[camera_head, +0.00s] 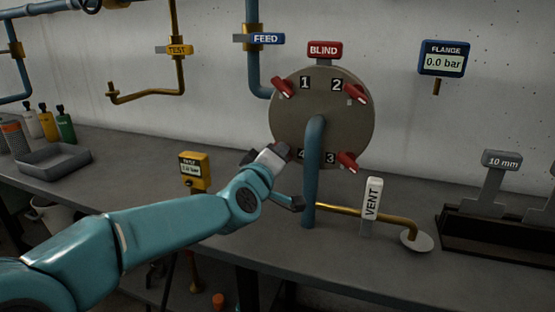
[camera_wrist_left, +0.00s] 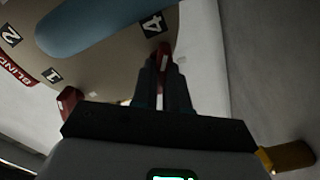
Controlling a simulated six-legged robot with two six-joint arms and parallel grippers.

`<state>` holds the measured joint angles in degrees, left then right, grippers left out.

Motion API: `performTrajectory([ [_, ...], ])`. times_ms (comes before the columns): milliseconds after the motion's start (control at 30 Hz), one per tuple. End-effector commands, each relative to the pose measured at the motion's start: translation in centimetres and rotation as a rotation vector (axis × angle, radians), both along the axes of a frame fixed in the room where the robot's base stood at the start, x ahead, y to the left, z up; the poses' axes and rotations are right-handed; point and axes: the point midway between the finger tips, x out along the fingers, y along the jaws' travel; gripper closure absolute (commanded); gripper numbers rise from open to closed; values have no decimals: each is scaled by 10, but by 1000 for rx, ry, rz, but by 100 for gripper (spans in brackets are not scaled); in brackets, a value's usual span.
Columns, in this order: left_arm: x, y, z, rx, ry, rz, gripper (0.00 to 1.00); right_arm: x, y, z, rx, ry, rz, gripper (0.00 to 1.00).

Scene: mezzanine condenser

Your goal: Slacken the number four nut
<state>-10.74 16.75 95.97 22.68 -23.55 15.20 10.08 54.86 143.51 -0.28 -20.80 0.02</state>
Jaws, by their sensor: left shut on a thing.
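The round grey flange (camera_head: 320,95) stands upright in the head view, with red nut handles by the numbers 1 (camera_head: 281,88), 2 (camera_head: 357,93) and 3 (camera_head: 347,160). My left gripper (camera_head: 283,150) is at the flange's lower left, beside the number 4, and hides the number four nut in that view. In the left wrist view, the gripper's dark fingers (camera_wrist_left: 162,88) are shut on the red number four nut (camera_wrist_left: 163,58), right below the label 4 (camera_wrist_left: 153,24). My right gripper is not in view.
A blue pipe (camera_head: 313,175) rises in front of the flange. The VENT handle (camera_head: 371,200) and its brass pipe stand to the right. A yellow TEST gauge (camera_head: 194,171) stands left of the gripper. The FLANGE display (camera_head: 443,58) reads 0.0 bar.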

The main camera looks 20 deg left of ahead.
Motion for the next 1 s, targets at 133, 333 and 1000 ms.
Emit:
performTrajectory([
  [133, 0, 2, 5, -17, -12, 6, 100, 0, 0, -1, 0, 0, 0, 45],
  [333, 0, 2, 6, -20, -13, 6, 100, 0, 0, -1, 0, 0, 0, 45],
  [1000, -8, 1, 3, -18, -5, 2, 61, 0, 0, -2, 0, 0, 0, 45],
])
